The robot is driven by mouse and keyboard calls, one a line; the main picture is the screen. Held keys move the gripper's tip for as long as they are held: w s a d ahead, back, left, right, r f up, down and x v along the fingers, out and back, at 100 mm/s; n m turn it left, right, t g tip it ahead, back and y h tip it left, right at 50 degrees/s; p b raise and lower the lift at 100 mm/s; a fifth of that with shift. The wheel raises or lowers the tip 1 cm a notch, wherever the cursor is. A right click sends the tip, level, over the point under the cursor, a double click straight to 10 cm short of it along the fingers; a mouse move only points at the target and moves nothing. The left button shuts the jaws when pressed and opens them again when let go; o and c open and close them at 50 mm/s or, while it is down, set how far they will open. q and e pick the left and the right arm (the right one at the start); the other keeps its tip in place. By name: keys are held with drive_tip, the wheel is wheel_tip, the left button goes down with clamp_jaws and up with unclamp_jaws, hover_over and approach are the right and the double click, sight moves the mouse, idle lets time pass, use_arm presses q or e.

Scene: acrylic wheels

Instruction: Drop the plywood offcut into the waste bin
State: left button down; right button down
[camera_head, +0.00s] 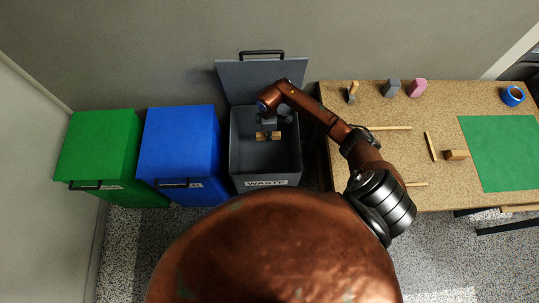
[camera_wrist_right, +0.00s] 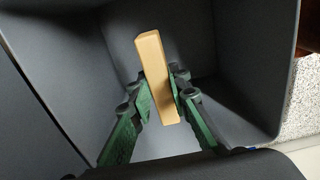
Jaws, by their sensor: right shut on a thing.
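The waste bin (camera_head: 266,182) is grey with a "WASTE" label, and its lid (camera_head: 240,78) stands open against the wall. My right gripper (camera_head: 268,134) is over the bin's opening in the head view. In the right wrist view my right gripper (camera_wrist_right: 160,98) is shut on the plywood offcut (camera_wrist_right: 153,62), a light tan block, with its fingers on both sides. The offcut also shows in the head view (camera_head: 275,136). The grey bin walls (camera_wrist_right: 235,50) surround it in the wrist view. My left gripper is not in view.
A blue bin (camera_head: 178,140) and a green bin (camera_head: 100,145), both closed, stand left of the waste bin. On the right is a workbench (camera_head: 390,150) with wood strips, a wooden block (camera_head: 457,155), a green mat (camera_head: 500,150) and blue tape (camera_head: 513,96).

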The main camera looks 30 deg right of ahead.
drive_tip(key=shift+f, duration=0.1)
drive_tip(key=c, duration=1.7)
unclamp_jaws()
drive_tip(key=shift+c, duration=0.2)
wheel_tip(320, 180, up, 12)
